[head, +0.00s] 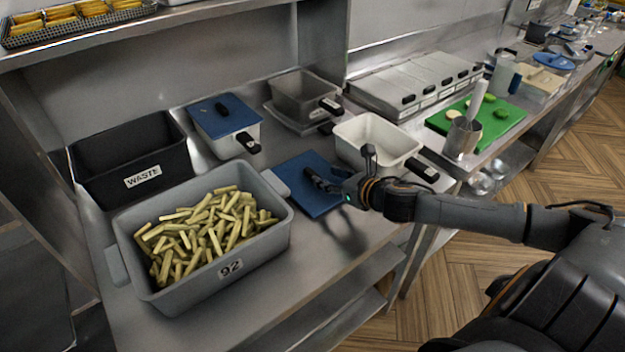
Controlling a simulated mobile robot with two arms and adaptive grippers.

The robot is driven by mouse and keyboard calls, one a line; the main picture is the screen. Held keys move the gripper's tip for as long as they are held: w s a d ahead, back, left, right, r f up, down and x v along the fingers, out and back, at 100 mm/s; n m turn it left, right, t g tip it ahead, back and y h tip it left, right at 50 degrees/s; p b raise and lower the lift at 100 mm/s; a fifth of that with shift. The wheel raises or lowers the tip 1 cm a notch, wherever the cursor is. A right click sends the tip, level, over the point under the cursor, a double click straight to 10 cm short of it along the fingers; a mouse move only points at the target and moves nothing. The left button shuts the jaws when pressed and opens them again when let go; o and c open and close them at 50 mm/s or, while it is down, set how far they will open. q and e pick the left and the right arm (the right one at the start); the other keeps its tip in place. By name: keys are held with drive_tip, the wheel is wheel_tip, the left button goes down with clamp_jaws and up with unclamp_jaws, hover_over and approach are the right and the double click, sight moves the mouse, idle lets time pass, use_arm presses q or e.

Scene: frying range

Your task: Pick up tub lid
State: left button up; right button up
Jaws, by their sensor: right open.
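A flat blue tub lid (297,179) lies on the steel counter, between the large grey tub of fries and the white tub. My right gripper (338,170) comes in from the right and is open. One finger reaches over the lid's right part, where it hides some of it; the other finger points up in front of the white tub. I cannot tell whether the finger touches the lid. An open white tub (368,133) with a black labelled handle stands just behind the gripper. My left gripper is not in view.
The grey tub of fries (215,283), labelled 92, stands at front left. Behind it are a black waste bin (125,150), a white tub with a blue lid (222,114) and a grey tub (306,92). A green board (503,115) lies at right.

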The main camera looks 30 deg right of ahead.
sight(314, 174)
drive_tip(key=shift+w+a, duration=0.1)
drive_tip(key=shift+w, duration=0.2)
drive_tip(key=shift+w+f, duration=0.15)
drive_tip(key=shift+w, duration=0.1)
drive_tip(key=shift+p+x, duration=0.8)
drive_tip(key=shift+x, duration=1.5)
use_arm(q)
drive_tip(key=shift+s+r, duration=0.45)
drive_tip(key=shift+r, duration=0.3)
use_arm(e)
drive_tip(key=shift+s+a+f, duration=0.1)
drive_tip(key=shift+f, duration=0.05)
drive_tip(key=shift+c, duration=0.2)
clamp_jaws()
